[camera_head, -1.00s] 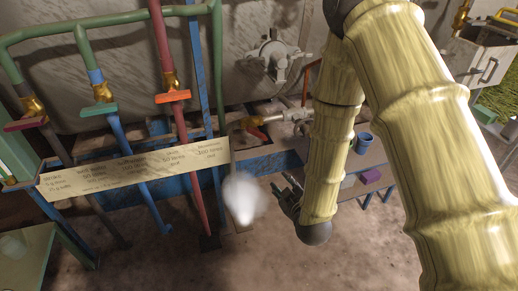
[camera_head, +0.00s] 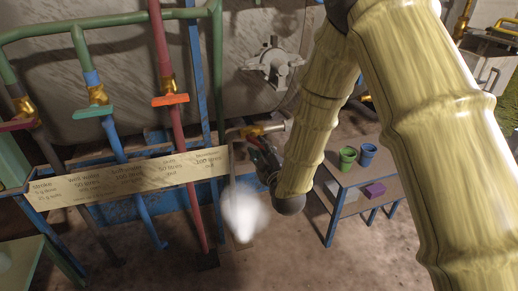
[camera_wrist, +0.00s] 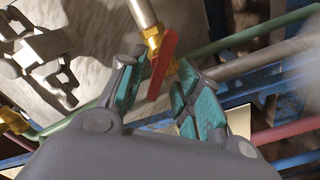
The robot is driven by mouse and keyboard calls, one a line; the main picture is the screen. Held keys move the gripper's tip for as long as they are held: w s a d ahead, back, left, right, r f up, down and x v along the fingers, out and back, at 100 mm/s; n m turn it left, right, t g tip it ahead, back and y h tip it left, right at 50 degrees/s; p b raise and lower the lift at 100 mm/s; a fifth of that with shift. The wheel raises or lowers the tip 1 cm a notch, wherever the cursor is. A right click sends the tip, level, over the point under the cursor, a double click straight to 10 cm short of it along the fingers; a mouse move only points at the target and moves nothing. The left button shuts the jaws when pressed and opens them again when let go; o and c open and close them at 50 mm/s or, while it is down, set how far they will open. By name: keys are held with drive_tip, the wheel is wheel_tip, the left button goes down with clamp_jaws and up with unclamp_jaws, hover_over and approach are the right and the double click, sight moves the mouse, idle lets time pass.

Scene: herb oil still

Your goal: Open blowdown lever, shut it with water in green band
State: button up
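The red blowdown lever (camera_wrist: 163,62) sits on a brass valve (camera_wrist: 154,36) on a grey pipe in the wrist view. My gripper (camera_wrist: 157,88) has its teal-padded fingers apart, one on each side of the lever's end; I cannot tell whether either pad touches it. In the head view my gripper (camera_head: 257,150) is just below the brass valve (camera_head: 254,131) and largely hides the lever. A white plume of steam (camera_head: 243,214) hangs below the valve. I see no green band or water level.
A paper sign (camera_head: 125,176) lists amounts in litres along the blue frame. Red (camera_head: 180,130) and blue (camera_head: 118,135) pipes with valves stand left. A small table (camera_head: 345,180) at right holds green (camera_head: 347,158) and blue (camera_head: 368,154) cups and a purple block (camera_head: 374,190).

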drive_tip(key=shift+x, duration=1.25)
clamp_jaws()
drive_tip(key=shift+m, duration=0.4)
drive_tip(key=shift+r+m+p, duration=0.1)
drive_tip(key=shift+m+p, duration=0.5)
drive_tip(key=shift+p, duration=0.1)
drive_tip(key=m+p, duration=0.2)
drive_tip(key=m, duration=0.1)
drive_tip(key=m+p, duration=0.3)
drive_tip(key=m, duration=0.2)
drive_tip(key=shift+d, duration=0.1)
drive_tip(key=shift+m, duration=0.3)
